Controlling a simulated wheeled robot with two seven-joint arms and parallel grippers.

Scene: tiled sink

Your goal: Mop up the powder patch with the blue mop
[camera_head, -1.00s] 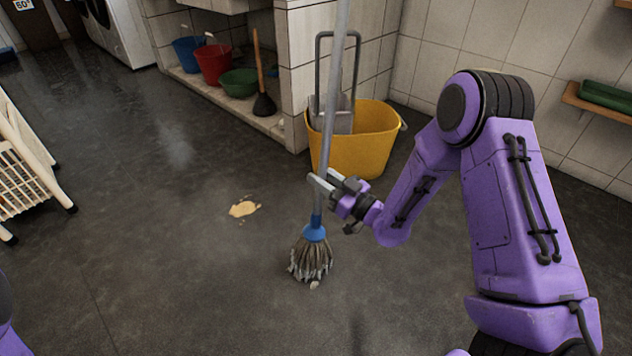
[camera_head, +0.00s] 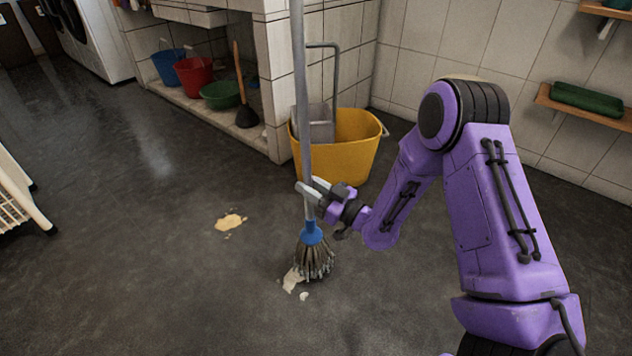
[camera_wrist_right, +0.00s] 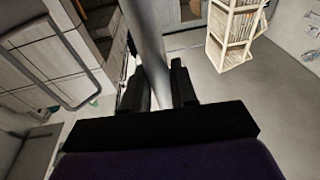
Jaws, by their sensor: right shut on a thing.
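The blue mop has a grey handle (camera_head: 302,100), a blue collar (camera_head: 312,233) and a grey stringy head (camera_head: 315,262). It stands nearly upright with its head at the floor. My right gripper (camera_head: 312,192) is shut on the handle just above the collar. The handle also shows between the fingers in the right wrist view (camera_wrist_right: 148,50). A pale powder patch (camera_head: 292,280) lies at the left edge of the mop head, partly hidden by it, with a small bit in front. Another tan patch (camera_head: 230,222) lies farther left. My left gripper is not in view.
A yellow wringer bucket (camera_head: 345,150) stands behind the mop by the tiled wall. Blue, red and green buckets and a plunger (camera_head: 245,110) sit on a low ledge at the back. A white rack (camera_head: 18,195) is at left. The floor at centre left is open.

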